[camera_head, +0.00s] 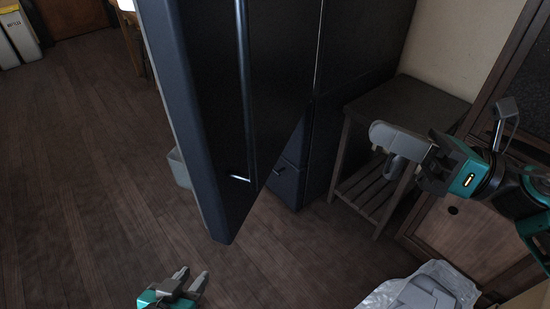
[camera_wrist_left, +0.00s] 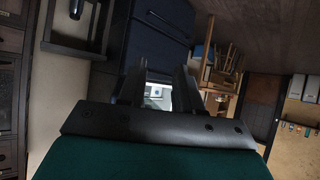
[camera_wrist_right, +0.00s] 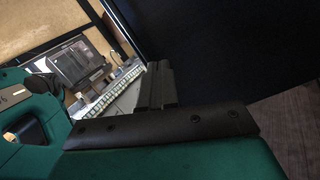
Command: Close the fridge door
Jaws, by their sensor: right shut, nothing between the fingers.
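The fridge door (camera_head: 215,110) is dark blue-black and stands swung open, its edge towards me, in the middle of the head view. A thin silver handle strip (camera_head: 243,70) runs down it. The dark fridge body (camera_head: 355,50) stands behind it to the right. My left gripper (camera_head: 191,277) is low, in front of and below the door's bottom corner, apart from it; its fingers (camera_wrist_left: 158,85) are apart and empty. My right gripper (camera_head: 427,178) is right of the door, apart from it, shut and empty. In the right wrist view its fingers (camera_wrist_right: 158,88) are together, with a dark panel beside them.
A side table (camera_head: 422,100) with a slatted lower shelf stands right of the fridge. A grey appliance-like object (camera_head: 392,137) shows by it, near my right gripper. A pale bin (camera_head: 178,167) is partly hidden behind the door. The wood floor (camera_head: 85,170) at left is clear.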

